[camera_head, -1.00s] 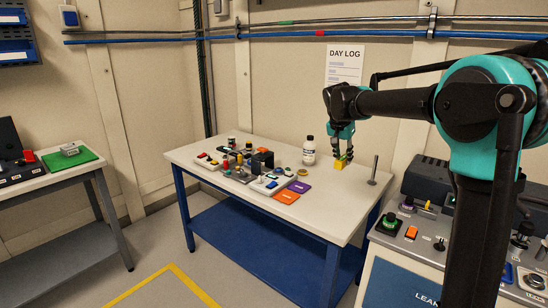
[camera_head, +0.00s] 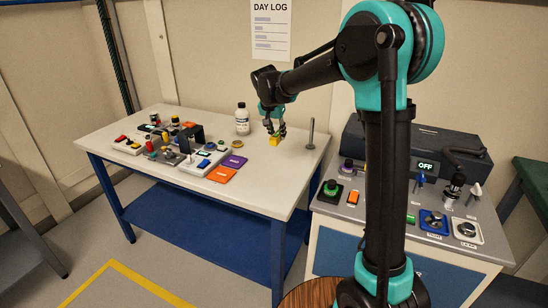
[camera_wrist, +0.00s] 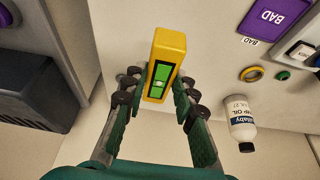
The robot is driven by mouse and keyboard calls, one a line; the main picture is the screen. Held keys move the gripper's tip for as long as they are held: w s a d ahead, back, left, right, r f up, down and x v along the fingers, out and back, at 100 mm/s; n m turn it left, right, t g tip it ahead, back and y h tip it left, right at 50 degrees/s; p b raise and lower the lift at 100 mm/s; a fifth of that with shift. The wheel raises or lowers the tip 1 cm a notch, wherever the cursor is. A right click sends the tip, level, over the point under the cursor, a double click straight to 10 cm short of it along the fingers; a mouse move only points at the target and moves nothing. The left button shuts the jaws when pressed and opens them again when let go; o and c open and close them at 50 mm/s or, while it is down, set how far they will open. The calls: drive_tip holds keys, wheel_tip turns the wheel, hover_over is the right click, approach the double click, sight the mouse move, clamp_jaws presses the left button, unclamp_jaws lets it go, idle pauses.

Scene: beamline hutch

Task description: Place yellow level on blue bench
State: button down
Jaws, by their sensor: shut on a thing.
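The yellow level (camera_head: 275,141) is a small yellow block with a green window, seen most clearly in the wrist view (camera_wrist: 168,50). My gripper (camera_head: 273,127) is shut on it, with fingers on both sides in the wrist view (camera_wrist: 158,90). The level is at the back right of the blue bench (camera_head: 255,190), which has a pale top, blue legs and a blue lower shelf. The level is very close to the top; I cannot tell whether it touches. The fingers and wrist hide part of it in the head view.
A white bottle (camera_head: 242,119) stands left of the level, and a metal post (camera_head: 311,134) stands to its right. Orange (camera_head: 222,174) and purple (camera_head: 234,161) pads and several small parts crowd the bench's left and middle. A control console (camera_head: 400,205) stands right of the bench.

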sight(273, 141)
wheel_tip(273, 141, down, 11)
drive_tip(key=shift+f, duration=0.2)
idle(0.3)
drive_tip(key=c, duration=1.2)
unclamp_jaws()
drive_tip(key=shift+f, duration=0.1)
drive_tip(key=v, duration=1.2)
